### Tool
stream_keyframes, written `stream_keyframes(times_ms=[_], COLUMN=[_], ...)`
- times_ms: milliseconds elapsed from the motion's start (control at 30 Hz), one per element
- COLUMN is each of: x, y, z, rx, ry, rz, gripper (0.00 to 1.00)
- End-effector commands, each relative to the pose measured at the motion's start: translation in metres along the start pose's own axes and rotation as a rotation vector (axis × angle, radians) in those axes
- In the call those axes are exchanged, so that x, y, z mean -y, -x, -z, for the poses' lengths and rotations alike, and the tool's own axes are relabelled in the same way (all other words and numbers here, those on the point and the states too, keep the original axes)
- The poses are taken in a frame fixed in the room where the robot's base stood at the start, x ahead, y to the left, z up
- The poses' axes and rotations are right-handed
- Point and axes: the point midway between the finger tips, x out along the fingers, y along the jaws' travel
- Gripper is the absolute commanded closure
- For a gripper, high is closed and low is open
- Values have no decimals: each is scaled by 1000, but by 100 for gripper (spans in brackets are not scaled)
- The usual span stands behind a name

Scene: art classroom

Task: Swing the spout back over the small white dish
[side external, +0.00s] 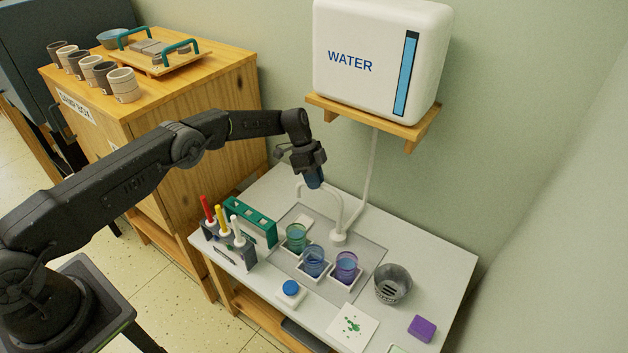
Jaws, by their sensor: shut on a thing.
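The white curved spout (341,212) rises from its base on the grey mat and arches to the left. My gripper (315,184) reaches down from above and is shut on the upper part of the spout's arch. The spout's free end hangs above the area behind the green jar. A small white dish (304,220) shows partly behind the green jar (296,238). Whether the spout's end is directly over it, I cannot tell. A blue jar (314,261) and a purple jar (346,267) stand in white dishes in front of the spout.
A teal rack (250,222) and a brush holder (236,250) stand left of the jars. A blue-capped pot (290,290), a painted paper (352,327), a metal bucket (393,284) and a purple block (422,328) lie toward the front and right. The water tank (380,60) hangs above.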

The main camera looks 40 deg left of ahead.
Motion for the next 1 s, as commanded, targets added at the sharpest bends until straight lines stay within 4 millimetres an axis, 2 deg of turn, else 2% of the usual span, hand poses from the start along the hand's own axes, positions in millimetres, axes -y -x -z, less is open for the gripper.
stream_keyframes(times_ms=[567, 600, 867, 1000], x=[1, 0, 1, 1], y=[0, 0, 0, 0], z=[2, 2, 1, 1], rx=[1, 1, 2, 2], ry=[-18, -18, -17, -16], rz=[-8, -8, -7, -7], gripper=[100, 83, 58, 58])
